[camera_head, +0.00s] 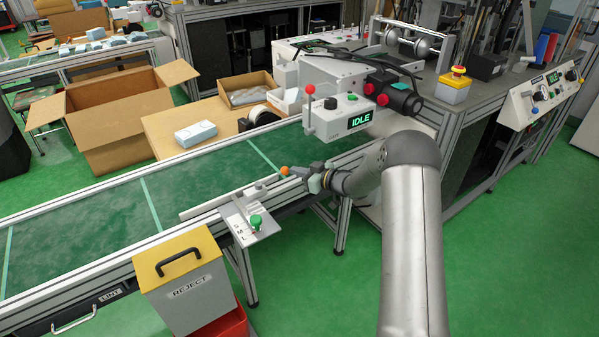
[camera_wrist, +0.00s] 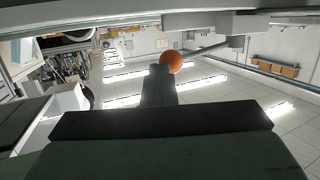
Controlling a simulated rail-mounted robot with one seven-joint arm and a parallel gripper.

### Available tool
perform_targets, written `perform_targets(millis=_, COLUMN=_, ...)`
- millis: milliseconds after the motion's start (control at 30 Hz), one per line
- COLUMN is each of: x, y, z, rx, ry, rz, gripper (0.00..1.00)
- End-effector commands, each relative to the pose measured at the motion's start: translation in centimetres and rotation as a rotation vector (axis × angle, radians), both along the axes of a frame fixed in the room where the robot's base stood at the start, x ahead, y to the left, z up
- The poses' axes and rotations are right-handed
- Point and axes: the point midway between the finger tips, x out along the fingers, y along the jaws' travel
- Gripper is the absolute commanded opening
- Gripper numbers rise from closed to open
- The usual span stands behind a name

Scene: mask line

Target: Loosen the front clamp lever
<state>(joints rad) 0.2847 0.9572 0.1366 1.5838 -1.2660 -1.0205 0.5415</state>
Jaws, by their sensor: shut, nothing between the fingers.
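The front clamp lever has an orange ball knob (camera_head: 285,170), which sits at the near edge of the green conveyor belt, right at the tip of my gripper (camera_head: 303,173). In the wrist view the orange knob (camera_wrist: 171,61) shows just past my dark fingertips (camera_wrist: 160,70), with a grey bar running from it to the right. My gripper is shut with nothing between its fingers. Its tip is beside the knob; I cannot tell whether they touch. Most of the lever's arm is hidden in the head view.
A plate with a green knob and S M L marks (camera_head: 243,218) is on the near rail, left of my gripper. A grey machine head showing IDLE (camera_head: 335,120) with a red-ball lever stands just above. A yellow-topped REJECT bin (camera_head: 185,280) is at front. The belt (camera_head: 100,215) is empty.

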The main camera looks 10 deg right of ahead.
Motion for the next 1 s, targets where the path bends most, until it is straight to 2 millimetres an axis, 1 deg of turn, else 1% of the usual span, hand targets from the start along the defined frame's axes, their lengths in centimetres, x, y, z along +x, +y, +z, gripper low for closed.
perform_targets(millis=67, x=-0.4, y=-0.3, z=0.3, rx=0.002, ry=0.0, rz=0.003, gripper=0.0)
perform_targets(millis=167, x=-1.3, y=-1.3, z=0.7, rx=0.001, ry=0.001, rz=0.004, gripper=0.0)
perform_targets(millis=267, x=-2.5, y=-2.7, z=1.1, rx=0.0, ry=0.001, rz=0.005, gripper=0.0)
perform_targets(millis=400, x=-4.1, y=-5.8, z=1.6, rx=-0.001, ry=0.0, rz=0.002, gripper=0.0)
perform_targets(millis=500, x=-5.1, y=-7.6, z=2.1, rx=-0.001, ry=-0.001, rz=0.003, gripper=0.0)
perform_targets(millis=633, x=-6.2, y=-9.4, z=2.4, rx=0.0, ry=0.0, rz=0.004, gripper=0.0)
perform_targets(millis=733, x=-6.7, y=-10.2, z=2.5, rx=-0.001, ry=0.001, rz=0.005, gripper=0.0)
perform_targets(millis=900, x=-7.0, y=-10.7, z=2.7, rx=0.0, ry=0.001, rz=0.007, gripper=0.0)
perform_targets(millis=967, x=-6.9, y=-10.7, z=3.1, rx=-0.009, ry=-0.001, rz=-0.002, gripper=0.0)
perform_targets(millis=1000, x=-6.7, y=-10.7, z=3.7, rx=-0.023, ry=-0.001, rz=-0.017, gripper=0.0)
